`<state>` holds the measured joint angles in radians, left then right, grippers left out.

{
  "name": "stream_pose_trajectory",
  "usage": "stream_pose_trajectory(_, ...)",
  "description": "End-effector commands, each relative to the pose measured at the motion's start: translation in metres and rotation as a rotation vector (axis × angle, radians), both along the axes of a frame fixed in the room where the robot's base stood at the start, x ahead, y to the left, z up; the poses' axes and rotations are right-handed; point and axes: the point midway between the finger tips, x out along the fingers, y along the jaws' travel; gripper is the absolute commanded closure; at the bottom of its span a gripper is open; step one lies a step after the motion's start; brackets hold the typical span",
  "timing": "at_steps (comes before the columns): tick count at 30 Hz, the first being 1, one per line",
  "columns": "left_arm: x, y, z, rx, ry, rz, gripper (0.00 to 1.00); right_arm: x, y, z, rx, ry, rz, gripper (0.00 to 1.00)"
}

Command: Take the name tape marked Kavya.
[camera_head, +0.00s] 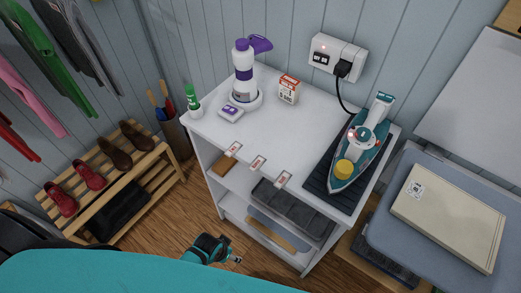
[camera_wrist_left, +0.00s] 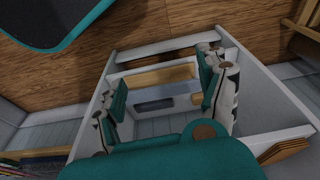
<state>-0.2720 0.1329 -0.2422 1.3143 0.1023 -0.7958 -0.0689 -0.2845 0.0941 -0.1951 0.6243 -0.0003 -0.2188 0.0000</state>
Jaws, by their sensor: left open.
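Three small white name tapes with red marks lie along the front edge of the white cabinet top (camera_head: 220,128): a left one (camera_head: 233,149), a middle one (camera_head: 258,163) and a right one (camera_head: 283,179). Their lettering is too small to read, so I cannot tell which is marked Kavya. My left gripper (camera_head: 234,260) is low in front of the cabinet, apart from the tapes and partly hidden by my teal body. In the left wrist view, my left gripper (camera_wrist_left: 165,95) has its fingers spread, with nothing between them. My right gripper is not in view.
On the cabinet top stand an iron (camera_head: 362,143) on a dark mat, a purple-and-white steamer (camera_head: 243,75), a small box (camera_head: 289,89) and a green-capped bottle (camera_head: 193,101). Grey bins (camera_head: 290,208) fill a shelf below. A shoe rack (camera_head: 140,179) stands left; a beige case (camera_head: 449,217) lies right.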

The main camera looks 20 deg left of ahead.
Motion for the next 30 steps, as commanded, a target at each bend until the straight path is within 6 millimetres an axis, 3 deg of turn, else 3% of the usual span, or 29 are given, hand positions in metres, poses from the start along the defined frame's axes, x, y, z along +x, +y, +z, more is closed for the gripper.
stream_pose_trajectory(1, 0.024, -0.009, 0.050, -0.016, -0.027, -0.022, 0.25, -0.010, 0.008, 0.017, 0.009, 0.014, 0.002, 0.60)
stream_pose_trajectory(6, 0.061, -0.034, 0.159, -0.055, -0.067, -0.099, 0.25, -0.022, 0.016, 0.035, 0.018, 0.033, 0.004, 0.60)
stream_pose_trajectory(18, 0.074, -0.072, 0.341, -0.104, -0.146, -0.314, 0.25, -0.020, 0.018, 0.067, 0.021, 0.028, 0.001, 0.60)
stream_pose_trajectory(30, 0.116, -0.120, 0.405, -0.087, -0.172, -0.804, 0.25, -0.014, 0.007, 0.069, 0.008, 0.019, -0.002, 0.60)
